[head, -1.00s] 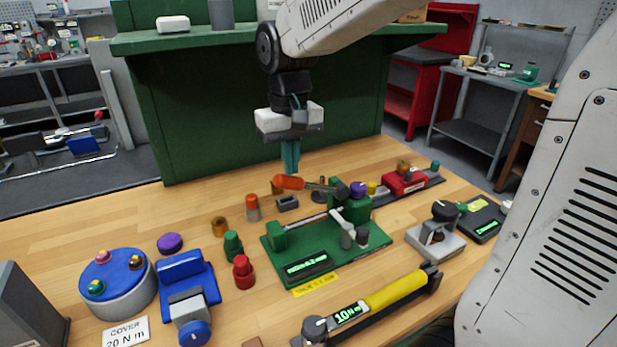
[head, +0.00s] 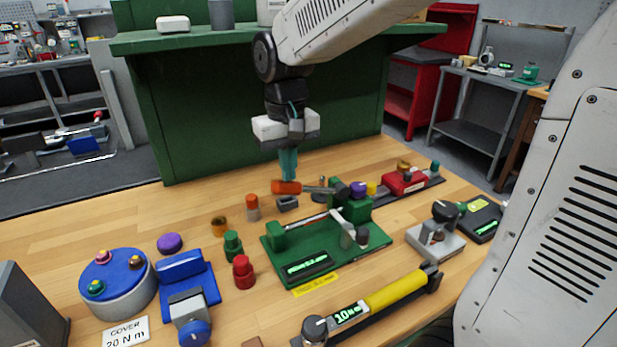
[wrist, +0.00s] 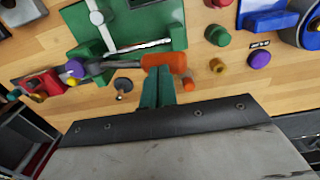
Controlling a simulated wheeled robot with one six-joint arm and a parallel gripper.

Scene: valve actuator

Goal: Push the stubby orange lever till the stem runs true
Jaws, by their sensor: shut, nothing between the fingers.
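The stubby orange lever (head: 287,187) has a dark shank running right to the green block at the back of the green fixture (head: 380,237). It also shows in the wrist view (wrist: 170,62). My gripper (head: 288,176) is shut and empty, pointing down, with its teal fingers at the far side of the orange grip. In the wrist view the fingertips (wrist: 157,84) meet the grip's edge, apparently touching it. A silver stem (head: 305,222) lies across the fixture between green blocks. The fixture's lit display (head: 307,263) is too small to read.
A torque wrench with a yellow grip (head: 395,290) lies in front. Red (head: 243,271) and green (head: 233,246) knobs and a blue clamp (head: 187,280) stand left of the fixture. A red block (head: 404,183) is at the back right. Bare wood lies at the far left.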

